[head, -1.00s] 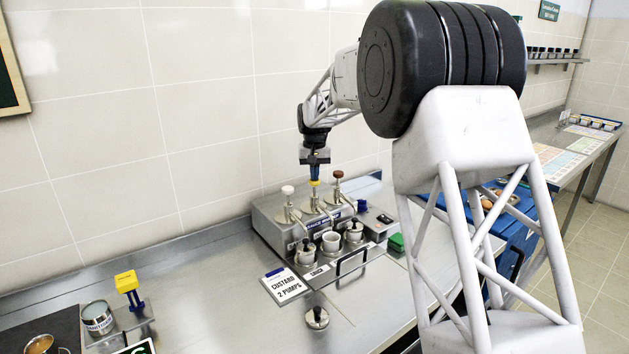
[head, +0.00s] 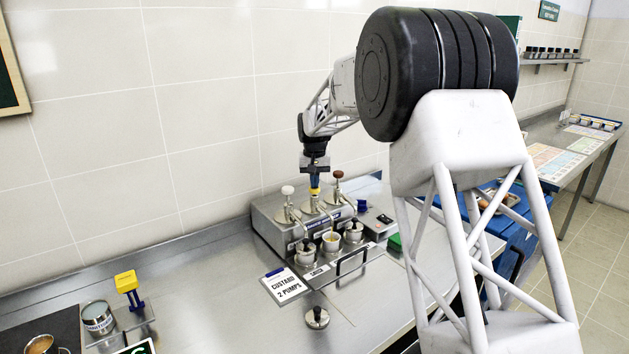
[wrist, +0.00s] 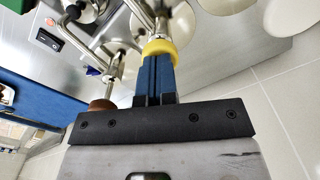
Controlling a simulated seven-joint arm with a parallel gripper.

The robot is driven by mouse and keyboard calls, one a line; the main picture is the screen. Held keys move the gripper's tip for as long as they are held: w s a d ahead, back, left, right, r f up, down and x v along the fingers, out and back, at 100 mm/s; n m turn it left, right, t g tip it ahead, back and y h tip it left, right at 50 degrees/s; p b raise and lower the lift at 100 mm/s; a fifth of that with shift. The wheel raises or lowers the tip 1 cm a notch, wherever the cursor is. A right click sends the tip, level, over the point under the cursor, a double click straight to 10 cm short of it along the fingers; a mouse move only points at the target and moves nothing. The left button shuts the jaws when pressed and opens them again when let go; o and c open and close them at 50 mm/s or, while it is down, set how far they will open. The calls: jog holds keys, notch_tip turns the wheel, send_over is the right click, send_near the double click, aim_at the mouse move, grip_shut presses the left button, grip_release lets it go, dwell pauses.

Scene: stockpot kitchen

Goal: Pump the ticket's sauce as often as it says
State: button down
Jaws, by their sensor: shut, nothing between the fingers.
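The ticket (head: 285,286) reads "CUSTARD 2 PUMPS" and lies in front of the steel sauce dispenser (head: 268,222). The dispenser has a white-knobbed pump (head: 287,190), a yellow-knobbed pump in the middle (head: 315,192) and a brown-knobbed pump (head: 338,174). My gripper (head: 315,184) is shut and empty, with its blue fingertips down on top of the yellow knob. The wrist view shows the tips against the yellow knob (wrist: 160,48), with the brown knob (wrist: 102,104) beside. A white cup (head: 330,241) stands before the middle pump, with yellow inside it.
Lidded steel jars stand on both sides of the cup. A steel lid (head: 317,317) lies on the counter in front. A yellow-topped device (head: 127,283) and a can (head: 97,318) are at left. The counter between them is clear.

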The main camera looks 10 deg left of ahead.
dwell(0.4)
jog(key=shift+r, duration=2.5)
jog(key=shift+r, duration=0.1)
jog(key=shift+r, duration=2.4)
